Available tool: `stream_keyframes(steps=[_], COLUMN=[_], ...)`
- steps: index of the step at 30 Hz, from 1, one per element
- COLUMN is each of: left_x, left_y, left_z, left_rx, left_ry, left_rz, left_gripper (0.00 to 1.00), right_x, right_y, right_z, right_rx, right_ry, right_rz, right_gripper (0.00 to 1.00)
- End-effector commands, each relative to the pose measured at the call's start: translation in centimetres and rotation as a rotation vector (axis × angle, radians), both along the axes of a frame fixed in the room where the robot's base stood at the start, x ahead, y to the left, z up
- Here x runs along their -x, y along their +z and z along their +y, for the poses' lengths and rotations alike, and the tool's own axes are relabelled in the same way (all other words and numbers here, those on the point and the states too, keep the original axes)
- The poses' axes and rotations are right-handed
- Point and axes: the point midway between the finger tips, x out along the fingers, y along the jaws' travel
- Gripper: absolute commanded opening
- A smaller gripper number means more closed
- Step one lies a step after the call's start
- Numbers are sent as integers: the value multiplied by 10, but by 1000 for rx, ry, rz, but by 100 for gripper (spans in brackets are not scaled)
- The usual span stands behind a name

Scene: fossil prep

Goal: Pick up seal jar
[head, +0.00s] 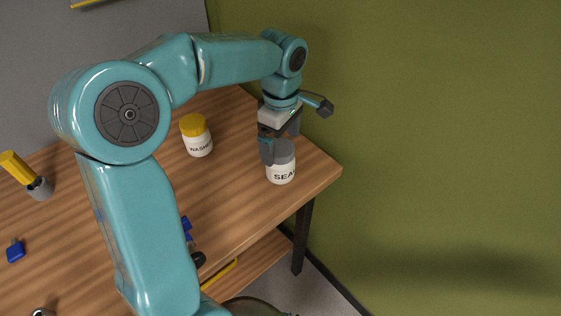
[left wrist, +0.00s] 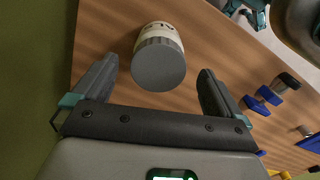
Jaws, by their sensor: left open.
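The seal jar (head: 281,172) is white with a grey lid and partly readable black letters. It stands upright near the right corner of the wooden table. My left gripper (head: 280,146) is over the jar's lid in the head view and partly covers it. In the left wrist view, the seal jar (left wrist: 158,62) shows from its lid end, between and a little beyond the fingertips of my open left gripper (left wrist: 156,82). Visible gaps separate the jar from both fingers there. My right gripper is not in view.
A white jar with a yellow lid (head: 196,136) stands left of the seal jar on the wooden table (head: 235,195). A yellow-handled tool (head: 18,168) and a blue item (head: 15,251) are at the left. A green wall (head: 430,120) rises beyond the table's right edge.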

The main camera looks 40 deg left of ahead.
Motion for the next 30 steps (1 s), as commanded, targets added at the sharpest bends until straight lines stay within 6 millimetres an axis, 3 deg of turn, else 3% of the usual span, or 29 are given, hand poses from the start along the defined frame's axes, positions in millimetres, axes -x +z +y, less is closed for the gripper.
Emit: stream_keyframes(steps=[9,18,20,24,30], left_x=[-2,-4,-4,-4,-4], left_y=[-45,-52,-52,-52,-51], left_z=[4,5,5,5,5], left_rx=[1,1,1,0,1], left_ry=[0,0,0,0,0], left_rz=[3,0,0,0,-1], left_gripper=[100,100,84,40,40], right_x=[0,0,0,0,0], right_y=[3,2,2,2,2], right_z=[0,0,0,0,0], right_rx=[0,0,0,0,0], right_ry=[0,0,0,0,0], right_rz=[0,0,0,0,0], right_gripper=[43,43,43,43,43])
